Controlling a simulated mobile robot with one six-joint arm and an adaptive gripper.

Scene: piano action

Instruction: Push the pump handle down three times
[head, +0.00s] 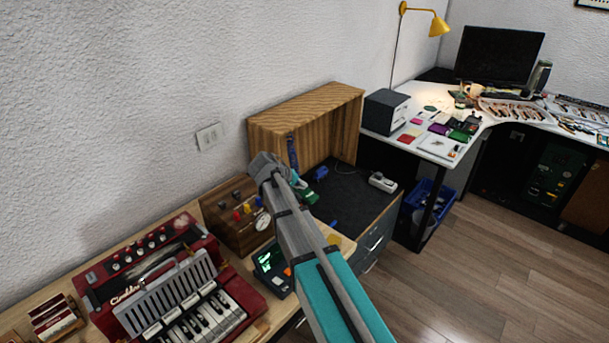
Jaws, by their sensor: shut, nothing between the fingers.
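My arm reaches from the bottom edge up to a grey joint beside the wooden box with coloured knobs. A dark blue upright piece (293,153) stands in the open wooden hutch (318,98), just beyond the grey joint. No contact with a handle is visible.
A red accordion (128,262) and a wooden box with coloured knobs and a gauge (228,225) crowd the left bench. A dark device with a lit screen (270,262) stands near the arm. The dark cabinet top (345,205) has free room. Wooden floor lies open at right.

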